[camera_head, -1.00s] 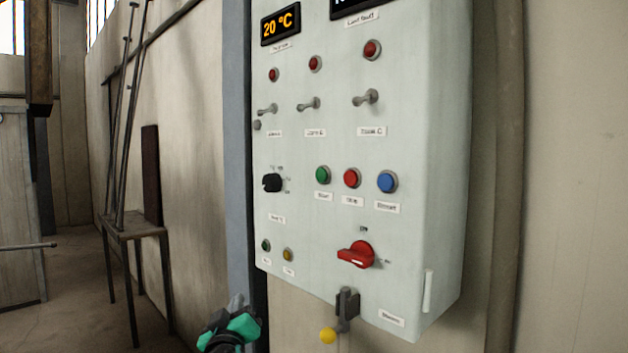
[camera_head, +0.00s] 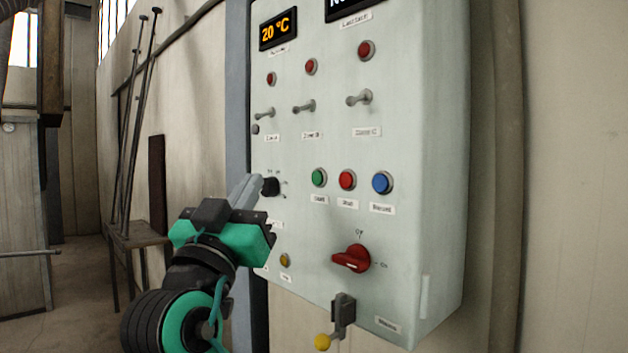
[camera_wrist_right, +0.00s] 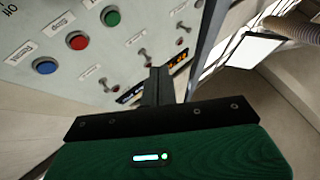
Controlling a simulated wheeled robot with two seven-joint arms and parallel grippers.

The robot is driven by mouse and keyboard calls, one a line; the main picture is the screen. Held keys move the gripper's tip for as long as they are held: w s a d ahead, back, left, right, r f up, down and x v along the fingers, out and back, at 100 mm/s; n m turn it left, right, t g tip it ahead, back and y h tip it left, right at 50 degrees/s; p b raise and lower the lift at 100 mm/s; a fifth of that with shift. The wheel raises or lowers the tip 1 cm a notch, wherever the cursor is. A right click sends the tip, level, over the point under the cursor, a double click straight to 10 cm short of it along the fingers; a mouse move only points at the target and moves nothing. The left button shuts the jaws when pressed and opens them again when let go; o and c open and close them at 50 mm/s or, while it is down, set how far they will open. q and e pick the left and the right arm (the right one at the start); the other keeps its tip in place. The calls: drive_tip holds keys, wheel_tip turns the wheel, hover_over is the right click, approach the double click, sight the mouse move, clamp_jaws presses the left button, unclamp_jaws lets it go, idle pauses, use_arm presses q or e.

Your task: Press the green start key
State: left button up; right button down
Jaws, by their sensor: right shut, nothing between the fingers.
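The green start key (camera_head: 319,177) is a round button on the pale control panel (camera_head: 420,120), left of the red stop button (camera_head: 347,180) and the blue button (camera_head: 382,182). In the right wrist view the green key (camera_wrist_right: 110,16) shows at the top, left of the fingers. My right gripper (camera_head: 250,186) is shut and empty, its grey fingers pointing up beside the black rotary knob (camera_head: 271,187), left of and apart from the green key. It hides part of the panel's lower left. In the right wrist view its fingers (camera_wrist_right: 158,88) are together. My left gripper is not in view.
A red rotary switch (camera_head: 352,258) and a lever with a yellow ball (camera_head: 323,342) are below the buttons. Toggle switches (camera_head: 304,107) stick out above them. A small table (camera_head: 140,236) with rods stands at the left. The space before the buttons is clear.

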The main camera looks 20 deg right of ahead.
sight(318, 178)
drive_tip(key=w+d+p, duration=0.2)
drive_tip(key=w+d, duration=0.1)
drive_tip(key=d, duration=0.5)
idle(0.4)
drive_tip(key=shift+d, duration=0.1)
idle(0.9)
drive_tip(key=shift+d, duration=0.1)
idle(0.9)
drive_tip(key=shift+w+d, duration=0.2)
drive_tip(key=shift+d, duration=0.1)
